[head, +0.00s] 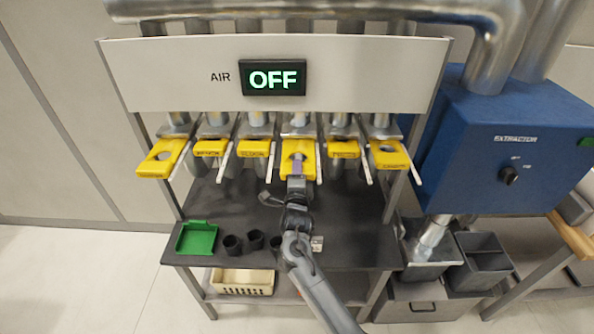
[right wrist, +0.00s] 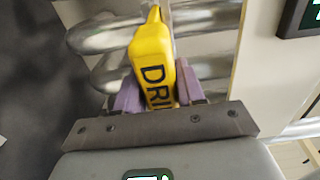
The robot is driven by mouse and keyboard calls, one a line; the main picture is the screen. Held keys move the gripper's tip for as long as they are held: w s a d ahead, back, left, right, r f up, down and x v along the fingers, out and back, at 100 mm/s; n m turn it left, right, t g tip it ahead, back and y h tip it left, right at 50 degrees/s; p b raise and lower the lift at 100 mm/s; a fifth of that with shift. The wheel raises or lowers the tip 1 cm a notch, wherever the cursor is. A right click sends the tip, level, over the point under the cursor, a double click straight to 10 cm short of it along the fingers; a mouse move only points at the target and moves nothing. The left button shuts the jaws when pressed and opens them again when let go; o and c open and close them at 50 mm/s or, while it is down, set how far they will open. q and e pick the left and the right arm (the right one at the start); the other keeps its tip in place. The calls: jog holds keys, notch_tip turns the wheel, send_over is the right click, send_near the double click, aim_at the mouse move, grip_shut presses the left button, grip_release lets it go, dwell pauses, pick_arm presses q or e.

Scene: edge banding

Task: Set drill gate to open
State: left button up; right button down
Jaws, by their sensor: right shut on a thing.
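The drill gate (head: 298,148) is a yellow slide plate in the row under the AIR panel, fourth from the left. Its yellow end with the letters "DRI" fills the middle of the right wrist view (right wrist: 154,60). A round hole shows in it in the head view. My right gripper (head: 296,179) comes up from below and is shut on the drill gate, with a purple finger on each side in the right wrist view (right wrist: 158,92). The rest of its lettering is hidden by the gripper. My left gripper is not in view.
Several other yellow gates hang alongside, the nearest at left (head: 255,148) and right (head: 343,148), with thin pale bars between. The AIR display (head: 273,78) reads OFF. The dark shelf (head: 235,205) below holds a green tray (head: 197,238) and black cups (head: 255,239). A blue extractor box (head: 500,150) stands right.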

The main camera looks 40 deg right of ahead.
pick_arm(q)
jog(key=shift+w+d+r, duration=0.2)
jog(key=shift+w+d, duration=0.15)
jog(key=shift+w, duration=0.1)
pick_arm(e)
jog(key=shift+a+r, duration=0.1)
jog(key=shift+r, duration=0.1)
jog(key=c, duration=1)
grip_release()
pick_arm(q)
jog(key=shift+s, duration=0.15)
pick_arm(e)
jog(key=shift+o, duration=1.2)
jog(key=shift+s+f, duration=0.1)
jog(key=shift+f, duration=0.05)
